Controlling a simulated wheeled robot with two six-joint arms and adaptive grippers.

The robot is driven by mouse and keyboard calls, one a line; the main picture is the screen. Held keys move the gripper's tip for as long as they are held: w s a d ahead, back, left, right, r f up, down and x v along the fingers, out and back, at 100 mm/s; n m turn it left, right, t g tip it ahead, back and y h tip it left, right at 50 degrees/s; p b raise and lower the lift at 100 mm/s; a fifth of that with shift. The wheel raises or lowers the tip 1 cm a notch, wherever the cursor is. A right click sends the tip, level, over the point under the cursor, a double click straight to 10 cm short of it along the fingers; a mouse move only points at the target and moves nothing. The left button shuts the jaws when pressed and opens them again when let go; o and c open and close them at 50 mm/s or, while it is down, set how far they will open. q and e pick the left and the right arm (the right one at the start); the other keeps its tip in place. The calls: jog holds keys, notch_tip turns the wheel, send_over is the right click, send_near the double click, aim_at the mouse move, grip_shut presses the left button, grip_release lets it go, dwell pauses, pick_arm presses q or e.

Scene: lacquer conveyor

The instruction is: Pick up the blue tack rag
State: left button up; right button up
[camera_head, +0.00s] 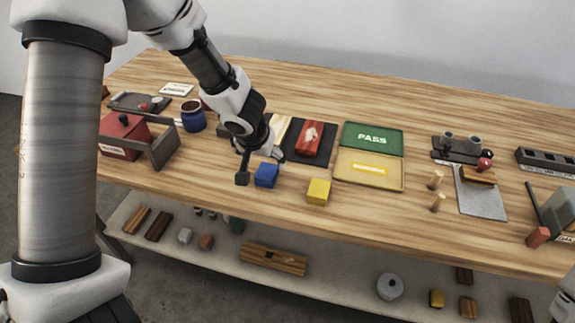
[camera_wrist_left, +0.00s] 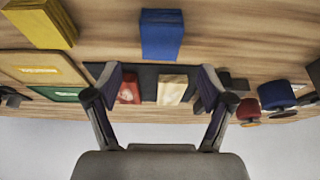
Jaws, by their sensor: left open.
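The blue tack rag (camera_head: 266,175) is a small blue block-like thing on the wooden table, near its front edge. My left gripper (camera_head: 259,167) is open at it, with one finger to its left and the other behind it to the right. In the left wrist view, the blue rag (camera_wrist_left: 161,35) is at the top middle, apart from the open, empty fingers (camera_wrist_left: 158,82). I cannot tell the exact gap from the head view. My right gripper is not in view.
A yellow block (camera_head: 318,191) sits just right of the blue rag. Behind are a dark tray with a red item (camera_head: 309,138) and a green-and-tan PASS case (camera_head: 372,138). A red box (camera_head: 122,135) and blue jar (camera_head: 193,116) stand left. A lower shelf (camera_head: 330,278) holds several blocks.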

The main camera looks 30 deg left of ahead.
aim_at(267, 170)
pick_arm(q)
jog(key=shift+s+a+f, duration=0.15)
jog(key=shift+f, duration=0.5)
jog(key=x, duration=0.5)
jog(key=shift+w+f, duration=0.15)
jog(key=shift+w, duration=0.2)
jog(key=shift+s, duration=0.15)
jog(key=c, duration=1)
jog(key=shift+c, duration=0.2)
